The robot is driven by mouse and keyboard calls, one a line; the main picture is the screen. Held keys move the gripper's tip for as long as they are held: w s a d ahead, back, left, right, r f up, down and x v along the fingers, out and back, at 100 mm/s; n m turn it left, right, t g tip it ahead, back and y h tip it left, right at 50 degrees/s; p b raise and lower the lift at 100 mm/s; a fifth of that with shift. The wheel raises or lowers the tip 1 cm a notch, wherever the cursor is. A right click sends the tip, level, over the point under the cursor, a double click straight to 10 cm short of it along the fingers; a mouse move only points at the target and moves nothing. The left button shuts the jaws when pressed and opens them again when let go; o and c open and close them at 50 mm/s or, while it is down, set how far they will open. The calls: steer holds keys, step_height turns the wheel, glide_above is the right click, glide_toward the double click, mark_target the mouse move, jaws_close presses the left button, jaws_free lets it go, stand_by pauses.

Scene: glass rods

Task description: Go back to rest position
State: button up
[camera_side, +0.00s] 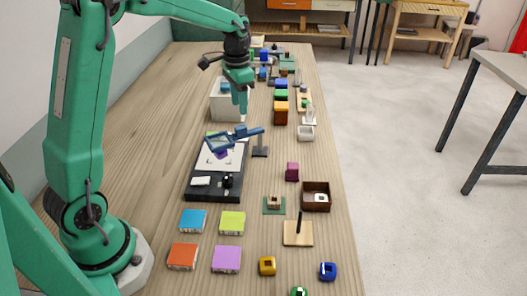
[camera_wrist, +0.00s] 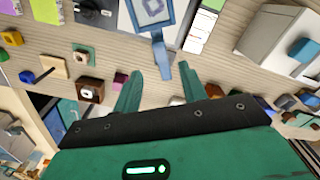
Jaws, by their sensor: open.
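My green gripper (camera_side: 240,106) hangs at the end of my arm, above the middle of the wooden table in the side view. In the wrist view my gripper (camera_wrist: 160,78) has its two fingers spread apart with nothing held between them. A blue framed piece with a handle (camera_side: 238,137) rests on a small dark stand (camera_side: 260,151), below and apart from the gripper. In the wrist view the blue handle (camera_wrist: 163,58) shows beyond the gap between the fingers.
A black tray (camera_side: 200,192) with a white sheet lies under the blue frame. A white box (camera_side: 222,106) stands behind it. Coloured blocks, a brown open box (camera_side: 316,196) and a wooden peg base (camera_side: 298,238) line the table's right side. The table's left side is bare.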

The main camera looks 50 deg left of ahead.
steer(key=shift+s+d+r, duration=0.25)
steer(key=shift+s+r, duration=0.05)
steer(key=shift+r, duration=0.05)
steer(key=s+d+r+n+t, duration=0.1)
steer(key=s+d+r, duration=0.2)
steer(key=s+r, duration=0.15)
steer(key=s+d+r+t, duration=0.2)
steer(key=s+d+r, duration=0.1)
steer(key=s, duration=0.3)
steer(key=s+d+f+n+t, duration=0.1)
steer(key=s+d, duration=0.3)
steer(key=s, duration=0.8)
steer(key=shift+d+n+t, duration=0.2)
steer(key=shift+n+t, duration=0.4)
steer(key=shift+t, duration=0.2)
steer(key=shift+s, duration=0.1)
